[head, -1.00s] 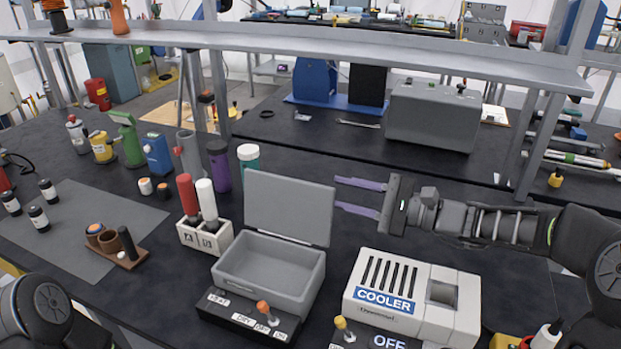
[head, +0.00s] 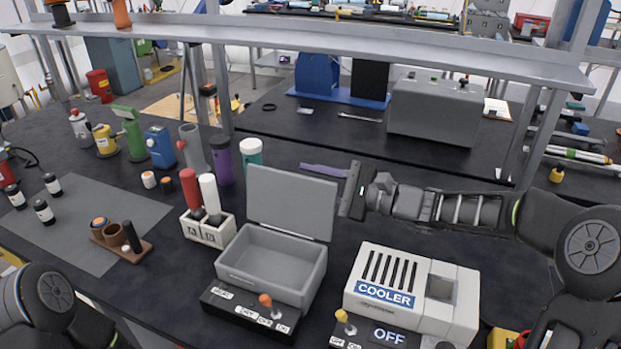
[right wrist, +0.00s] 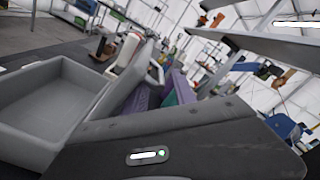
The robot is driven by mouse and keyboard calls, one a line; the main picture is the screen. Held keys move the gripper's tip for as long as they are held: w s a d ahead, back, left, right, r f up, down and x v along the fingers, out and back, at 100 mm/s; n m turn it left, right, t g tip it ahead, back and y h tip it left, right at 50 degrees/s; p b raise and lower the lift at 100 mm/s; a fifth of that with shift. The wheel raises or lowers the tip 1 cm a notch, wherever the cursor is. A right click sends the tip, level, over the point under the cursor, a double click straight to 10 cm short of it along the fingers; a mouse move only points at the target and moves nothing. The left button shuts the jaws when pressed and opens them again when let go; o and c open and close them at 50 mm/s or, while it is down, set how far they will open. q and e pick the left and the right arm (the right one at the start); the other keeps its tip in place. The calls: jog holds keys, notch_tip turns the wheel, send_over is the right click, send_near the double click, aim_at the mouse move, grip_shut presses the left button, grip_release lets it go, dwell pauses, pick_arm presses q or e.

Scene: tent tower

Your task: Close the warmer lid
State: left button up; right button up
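The warmer (head: 262,268) is a grey open box on a black base, at the middle front of the bench. Its grey lid (head: 291,203) stands upright at the back of the box, so the warmer is open. The empty box (right wrist: 45,105) also shows at the left of the right wrist view, with the lid (right wrist: 118,85) beside it. My right gripper (head: 322,170) is behind and right of the lid, its purple fingers pointing left. One finger shows clearly in the head view; the wrist view shows purple finger surfaces apart, with nothing held. My left gripper is out of view.
A white cooler (head: 414,295) reading OFF stands right of the warmer. A red and white bottle holder (head: 208,228) is close on the left. A metal shelf (head: 330,50) spans above.

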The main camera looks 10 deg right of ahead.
jog(key=c, duration=0.6)
jog(key=shift+r, duration=0.15)
grip_shut()
